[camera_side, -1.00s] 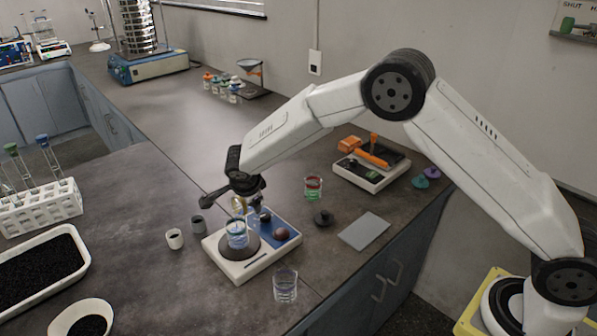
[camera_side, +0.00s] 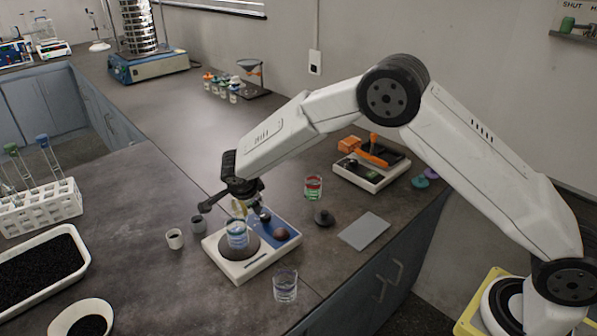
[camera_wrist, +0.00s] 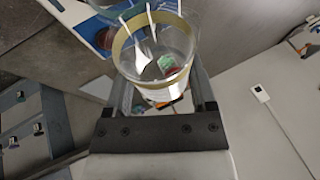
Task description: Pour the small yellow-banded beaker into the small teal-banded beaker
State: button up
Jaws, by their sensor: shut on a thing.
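My gripper (camera_wrist: 160,95) is shut on the small yellow-banded beaker (camera_wrist: 125,42). In the side view this beaker (camera_side: 238,206) is partly hidden by my wrist, just behind and above a beaker with a blue-teal band (camera_side: 237,235). That banded beaker stands upright on the dark round plate of a white and blue device. The wrist view looks into the held beaker; green and red patches show in or through its glass, and I cannot tell which. No stream is visible between the two beakers.
The white and blue device (camera_side: 236,272) has a dark reddish ball on it. A clear beaker (camera_side: 285,287) stands in front, a red-banded beaker (camera_side: 313,188) behind right. Two small cups (camera_side: 174,239) stand left. A grey flat pad (camera_side: 364,231) lies right.

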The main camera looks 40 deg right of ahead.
jog(key=shift+d+r+y, duration=0.3)
jog(key=shift+r+y, duration=0.1)
jog(key=shift+y, duration=0.4)
jog(key=shift+d+f+m+y, duration=0.15)
jog(key=shift+f+m+y, duration=0.25)
jog(key=shift+y, duration=0.6)
jog(key=shift+d+f+y+b, duration=0.15)
jog(key=shift+f+y+b, duration=0.35)
jog(key=shift+y, duration=0.2)
jog(key=shift+d+r+y+b, duration=0.1)
jog(key=shift+r+y+b, duration=0.4)
jog(key=shift+y, duration=0.2)
jog(key=shift+f+m+y+b, duration=0.45)
jog(key=shift+y+b, duration=0.2)
jog(key=shift+y, duration=0.25)
jog(key=shift+d+r+y+b, duration=0.25)
jog(key=shift+y+b, duration=0.15)
jog(key=shift+y, duration=0.3)
